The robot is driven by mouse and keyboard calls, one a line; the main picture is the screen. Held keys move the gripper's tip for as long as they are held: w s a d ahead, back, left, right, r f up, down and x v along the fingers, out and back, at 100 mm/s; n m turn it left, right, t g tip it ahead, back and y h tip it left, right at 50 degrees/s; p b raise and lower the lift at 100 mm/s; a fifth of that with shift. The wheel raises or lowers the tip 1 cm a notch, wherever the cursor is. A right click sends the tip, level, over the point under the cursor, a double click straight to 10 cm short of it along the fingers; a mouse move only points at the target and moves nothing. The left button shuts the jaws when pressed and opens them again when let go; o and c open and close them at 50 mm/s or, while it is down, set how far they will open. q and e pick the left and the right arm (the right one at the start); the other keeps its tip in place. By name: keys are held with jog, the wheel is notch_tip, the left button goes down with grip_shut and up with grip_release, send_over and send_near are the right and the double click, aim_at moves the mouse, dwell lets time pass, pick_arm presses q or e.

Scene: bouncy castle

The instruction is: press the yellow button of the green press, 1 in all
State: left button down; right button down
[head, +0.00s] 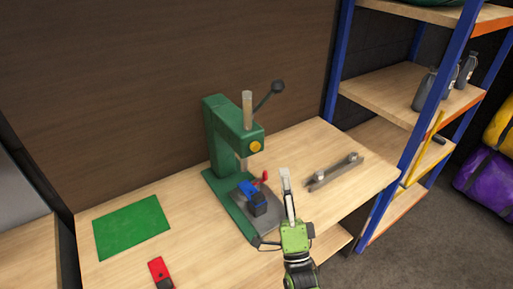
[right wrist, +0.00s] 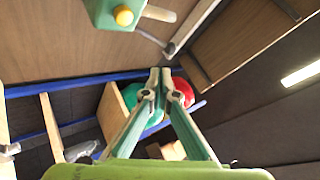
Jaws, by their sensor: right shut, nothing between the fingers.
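The green press (head: 218,135) stands upright on the wooden workbench, with a lever and dark knob at its top right. Its yellow button (head: 255,146) is on the front of the press head. In the right wrist view the yellow button (right wrist: 124,16) shows at the top, on the green head (right wrist: 100,12). My right gripper (head: 285,172) is shut and empty, its fingertips to the right of and below the button in the head view, apart from the press. In the right wrist view its fingertips (right wrist: 160,73) meet, below the button. My left gripper is not in view.
A blue and red clamp (head: 250,192) sits on the press base. A metal bar with knobs (head: 335,172) lies on the workbench (head: 190,200) to the right. A green mat (head: 130,227) and red object (head: 160,272) lie left. A blue-framed shelf (head: 385,95) stands right.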

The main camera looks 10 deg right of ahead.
aim_at(255, 146)
jog(key=w+a+b, duration=0.3)
jog(key=w+b, duration=0.1)
jog(key=w, duration=0.4)
jog(key=shift+w, duration=0.15)
jog(key=shift+w+b, duration=0.1)
jog(key=shift+b, duration=0.2)
dwell(1.2)
jog(key=shift+w+a, duration=0.15)
jog(key=shift+w, duration=0.15)
jog(key=shift+w+a+b, duration=0.2)
jog(key=shift+w+b, duration=0.3)
jog(key=shift+b, duration=0.05)
dwell(0.7)
jog(key=shift+s, duration=0.1)
jog(key=shift+s+d+p, duration=0.3)
jog(key=shift+s+p, duration=0.2)
jog(key=shift+s, duration=0.4)
